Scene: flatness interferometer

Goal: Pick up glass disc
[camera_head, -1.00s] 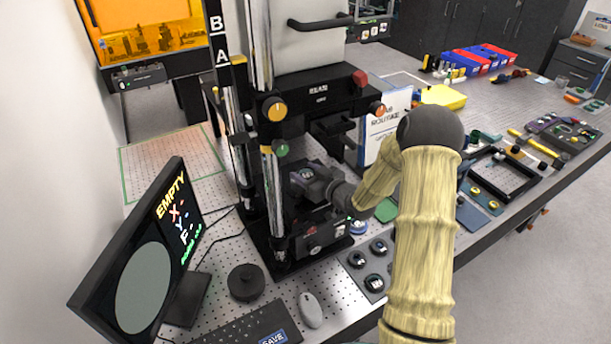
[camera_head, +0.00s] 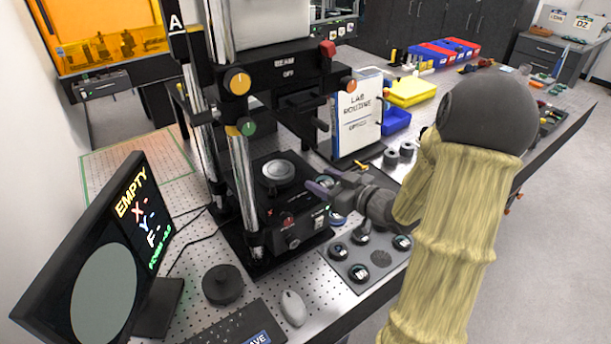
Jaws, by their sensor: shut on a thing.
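My gripper (camera_head: 321,187) is at the right edge of the interferometer's black base, above it and beside the round stage. Its fingers are shut on a small disc (camera_head: 326,181), taken as the glass disc. The disc is mostly hidden by the fingers, so its face is hard to make out. The round silver stage (camera_head: 278,171) at the left of the gripper is bare. The monitor (camera_head: 105,250) reads EMPTY with a plain grey circle.
A grey tray (camera_head: 345,262) with several dark round pieces lies below my gripper, near the front bench edge. A chrome column (camera_head: 240,185) stands left of the stage. A lab routine book (camera_head: 357,118) stands upright behind. A mouse (camera_head: 293,308) and black knob (camera_head: 222,285) lie in front.

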